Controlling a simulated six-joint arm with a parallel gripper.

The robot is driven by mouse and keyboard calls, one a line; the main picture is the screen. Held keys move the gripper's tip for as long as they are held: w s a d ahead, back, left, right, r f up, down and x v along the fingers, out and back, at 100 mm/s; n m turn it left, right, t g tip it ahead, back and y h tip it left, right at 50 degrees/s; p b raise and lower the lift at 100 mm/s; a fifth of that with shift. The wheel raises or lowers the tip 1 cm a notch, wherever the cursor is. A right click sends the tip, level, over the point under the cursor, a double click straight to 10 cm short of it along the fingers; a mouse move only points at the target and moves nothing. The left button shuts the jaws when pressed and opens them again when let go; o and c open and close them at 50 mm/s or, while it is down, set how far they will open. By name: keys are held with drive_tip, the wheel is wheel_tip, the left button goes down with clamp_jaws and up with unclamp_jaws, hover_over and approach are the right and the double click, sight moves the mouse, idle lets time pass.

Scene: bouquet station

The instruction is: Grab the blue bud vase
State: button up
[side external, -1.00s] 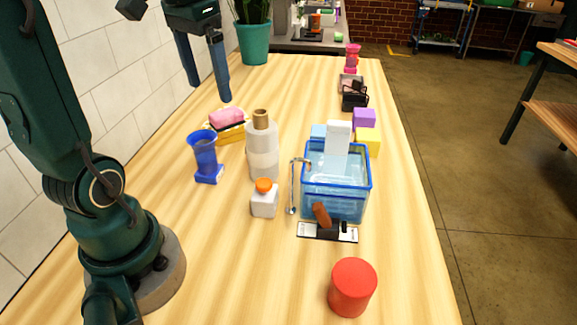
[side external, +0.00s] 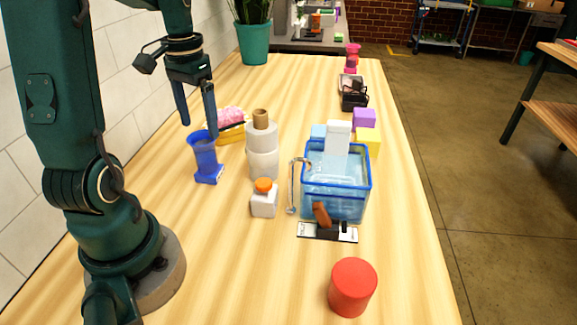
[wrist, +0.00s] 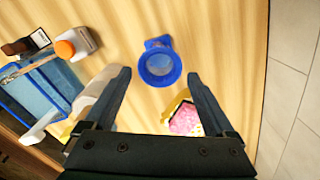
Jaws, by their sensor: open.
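The blue bud vase (side external: 205,157) stands upright on the wooden table, left of the grey-white bottle, with a flared rim and a square foot. In the wrist view the vase (wrist: 159,66) is seen from above, ahead of the fingertips and roughly centred between them. My gripper (side external: 197,128) is open and empty. In the side view its fingers hang just above and behind the vase rim, and one fingertip overlaps the rim in the picture. In the wrist view my gripper (wrist: 159,72) has its two fingers spread wide on either side. I cannot tell whether a finger touches the vase.
A stacked grey-white bottle (side external: 262,150) stands right of the vase, with a small orange-capped bottle (side external: 264,200) in front. A pink sponge on a yellow holder (side external: 232,130) sits close behind. A blue-rimmed clear bin (side external: 336,195) and red cylinder (side external: 352,288) are farther right. The wall borders the left.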

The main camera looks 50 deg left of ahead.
sight(206, 156)
wheel_tip(206, 156, down, 9)
drive_tip(key=shift+f, duration=0.1)
idle(0.4)
clamp_jaws()
